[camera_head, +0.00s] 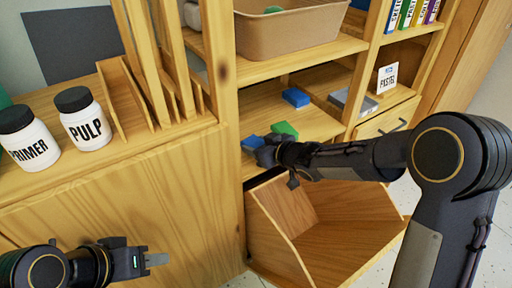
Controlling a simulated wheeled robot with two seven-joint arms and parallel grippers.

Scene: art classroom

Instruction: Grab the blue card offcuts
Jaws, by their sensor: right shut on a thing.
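A piece of blue card offcut (251,142) is at the left of the middle shelf, at the tip of my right gripper (264,153). The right gripper is shut on it, though the arm partly hides the grip. A second blue piece (296,97) lies further back on the same shelf, apart from the gripper. A green piece (285,130) lies between them, just behind my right arm. My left gripper (158,260) is low at the left in front of the cabinet door, away from the offcuts. Its fingers overlap in this view.
An open wooden bin (335,235) is below the shelf, under my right arm. A tan tub (290,32) stands on the shelf above. A grey block (352,101) and a "PASTEL" card (387,78) are at the right. "PRIMER" (30,145) and "PULP" (88,125) jars stand left.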

